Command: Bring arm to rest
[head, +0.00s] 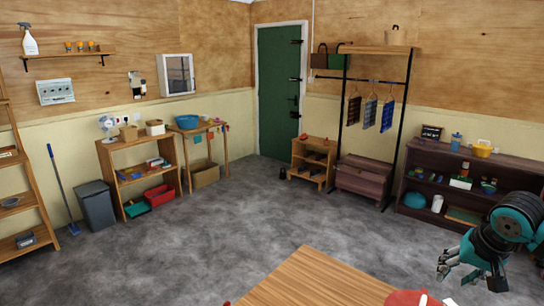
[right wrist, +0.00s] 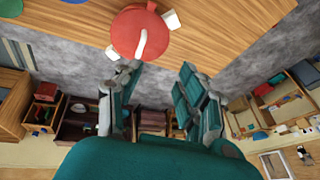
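My right gripper (head: 469,280), teal and dark grey, hangs at the lower right of the head view, to the right of the wooden table (head: 318,277). In the right wrist view its two fingers (right wrist: 156,73) stand apart with nothing between them. My left arm and left gripper do not show in either view.
A red round thing (head: 405,298) is on the table near my right gripper; it also shows in the right wrist view (right wrist: 138,34) with white pieces by it. A dark shelf (head: 433,184) stands behind the gripper. The grey floor (head: 225,225) is clear mid-room.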

